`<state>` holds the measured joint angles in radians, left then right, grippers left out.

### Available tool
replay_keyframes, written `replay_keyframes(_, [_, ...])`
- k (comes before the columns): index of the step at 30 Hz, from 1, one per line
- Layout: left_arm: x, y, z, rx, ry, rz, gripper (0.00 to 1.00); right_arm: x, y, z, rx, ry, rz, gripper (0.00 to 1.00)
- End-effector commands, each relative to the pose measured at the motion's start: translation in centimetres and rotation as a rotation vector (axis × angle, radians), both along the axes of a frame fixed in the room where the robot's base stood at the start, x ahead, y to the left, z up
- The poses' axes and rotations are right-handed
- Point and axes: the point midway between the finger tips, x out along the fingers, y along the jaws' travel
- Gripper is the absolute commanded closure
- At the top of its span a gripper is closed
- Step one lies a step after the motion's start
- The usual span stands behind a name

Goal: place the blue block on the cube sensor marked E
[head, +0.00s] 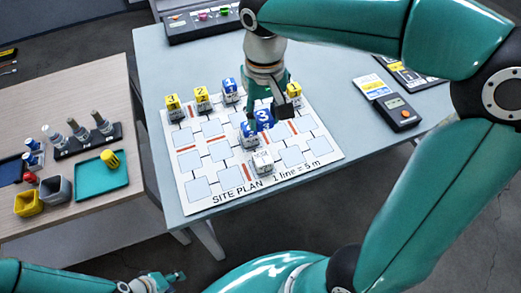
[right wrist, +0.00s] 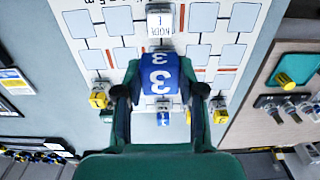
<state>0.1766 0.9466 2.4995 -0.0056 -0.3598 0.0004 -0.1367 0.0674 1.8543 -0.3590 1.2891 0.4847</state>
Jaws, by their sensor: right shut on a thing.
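My right gripper (head: 268,108) is shut on a blue block marked 3 (head: 264,117), over the middle of the site plan. The block also shows large between the fingers in the right wrist view (right wrist: 160,70). A white cube sensor (head: 263,162) stands uncovered near the plan's front edge; it also shows at the top of the right wrist view (right wrist: 160,22), with small print. A blue-topped cube (head: 249,130) stands just left of the held block. My left gripper (head: 172,277) is low at the bottom left, away from the tables; its fingers are too small to judge.
The site plan (head: 196,207) lies on the blue-grey table. Yellow-topped cubes (head: 173,103) and a blue-topped cube marked 1 (head: 229,86) stand along its back. A handheld meter (head: 402,112) lies right. The wooden table (head: 90,85) holds a teal tray (head: 92,183) and bins.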

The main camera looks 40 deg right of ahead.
Motion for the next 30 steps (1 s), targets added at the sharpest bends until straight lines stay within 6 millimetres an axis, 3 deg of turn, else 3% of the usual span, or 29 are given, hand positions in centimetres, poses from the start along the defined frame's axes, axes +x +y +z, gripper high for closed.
replay_keyframes(3, [0.0, 0.0, -0.5, 0.000, 0.000, 0.000, 0.60, -0.1, 0.0, -3.5, -0.002, 0.007, 0.001, 0.88])
replay_keyframes(9, [0.0, 0.0, -0.8, 0.000, -0.001, 0.000, 0.60, 0.0, 0.0, -7.7, 0.000, 0.003, 0.000, 0.88])
replay_keyframes(17, [0.0, 0.0, -1.0, 0.000, -0.001, 0.000, 0.60, 0.1, 0.0, -9.7, -0.001, 0.000, 0.001, 0.88])
replay_keyframes(24, [0.1, 0.0, -1.3, 0.000, -0.001, 0.000, 0.60, 0.0, 0.0, -12.9, -0.001, 0.001, 0.001, 0.88])
replay_keyframes(30, [0.0, 0.0, -1.3, 0.000, -0.001, 0.000, 0.60, 0.1, 0.1, -13.3, 0.000, -0.002, 0.001, 0.88])
